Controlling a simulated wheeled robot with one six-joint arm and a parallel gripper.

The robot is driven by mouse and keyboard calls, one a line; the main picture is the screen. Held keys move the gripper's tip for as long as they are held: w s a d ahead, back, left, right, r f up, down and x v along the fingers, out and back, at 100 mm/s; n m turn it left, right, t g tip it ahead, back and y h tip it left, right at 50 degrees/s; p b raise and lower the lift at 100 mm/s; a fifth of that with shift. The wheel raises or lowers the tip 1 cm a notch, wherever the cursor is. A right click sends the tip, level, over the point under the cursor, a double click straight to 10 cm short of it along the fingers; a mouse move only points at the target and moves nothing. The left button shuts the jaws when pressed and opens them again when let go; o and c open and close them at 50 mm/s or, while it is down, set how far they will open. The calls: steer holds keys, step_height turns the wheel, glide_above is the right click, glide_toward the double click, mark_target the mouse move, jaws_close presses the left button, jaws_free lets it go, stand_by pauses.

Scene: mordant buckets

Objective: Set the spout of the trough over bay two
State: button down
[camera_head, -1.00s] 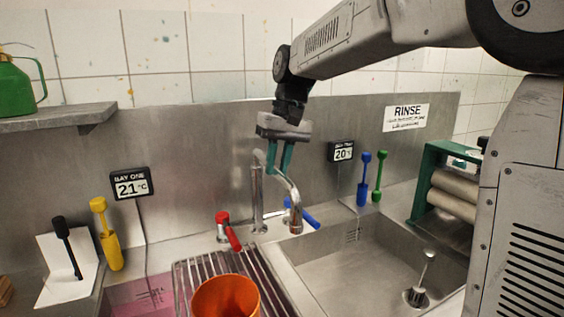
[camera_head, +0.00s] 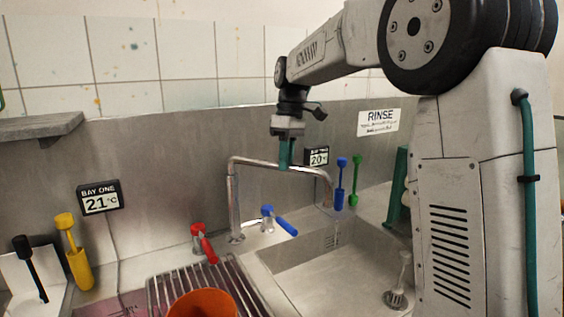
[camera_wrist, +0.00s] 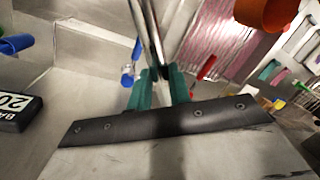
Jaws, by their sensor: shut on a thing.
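The chrome spout (camera_head: 262,164) rises from its post on the ledge and reaches right; its downturned end is above the right-hand basin (camera_head: 318,263), near the back wall. The small display reading 20 °C (camera_head: 317,156), labelled as a bay, is on the wall behind; its lettering is too small to read surely. My gripper (camera_head: 285,165) is shut on the spout's horizontal run, from above. In the wrist view the spout (camera_wrist: 147,28) passes between the teal fingers (camera_wrist: 160,88). A faint thin streak, perhaps water, shows below the spout end.
A red tap handle (camera_head: 204,243) and blue tap handle (camera_head: 279,221) flank the spout post. An orange bucket (camera_head: 203,304) is on the rack (camera_head: 236,283) at the front left. A drain plug (camera_head: 398,290) stands in the basin. Blue (camera_head: 341,180) and green (camera_head: 355,182) tools stand behind.

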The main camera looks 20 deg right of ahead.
steer(key=shift+w+d, duration=0.2)
stand_by(0.3)
steer(key=c, duration=1.3)
jaws_free()
step_height(320, 180, up, 8)
steer(key=w+d, duration=0.1)
steer(key=shift+f, duration=0.15)
